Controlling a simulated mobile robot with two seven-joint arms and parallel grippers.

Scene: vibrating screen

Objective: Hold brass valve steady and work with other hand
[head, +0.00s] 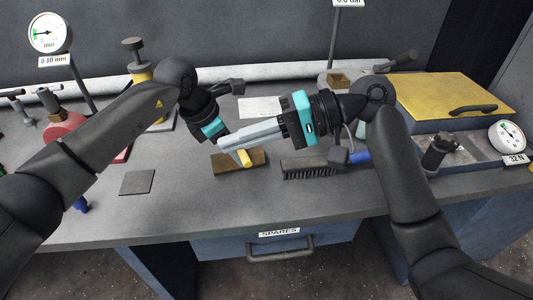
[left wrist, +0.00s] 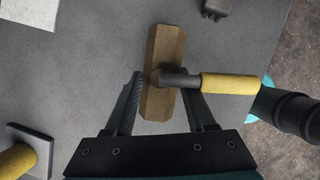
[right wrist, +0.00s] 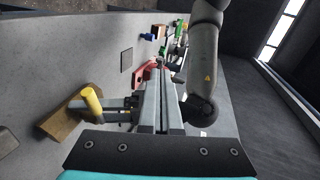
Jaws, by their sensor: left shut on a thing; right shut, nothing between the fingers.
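The brass valve (head: 222,161) is a long faceted block lying on the grey bench, with a yellow-sleeved handle (head: 244,158) on a dark stem. In the left wrist view the valve (left wrist: 160,100) runs between the two fingers of my left gripper (left wrist: 166,85), which is shut on it from above. The yellow handle (left wrist: 228,83) sticks out to the right there. My right gripper (head: 224,144) is shut and empty, reaching left just above the valve and hiding part of it and of the left fingertips. In the right wrist view the valve (right wrist: 58,119) lies left of my closed fingers (right wrist: 161,68).
A black brush (head: 310,168) lies right of the valve. A dark square pad (head: 137,182) lies to the left, with a red part (head: 62,130) beyond. A yellow panel (head: 440,92) and a dial gauge (head: 507,137) are at the right. The front bench strip is clear.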

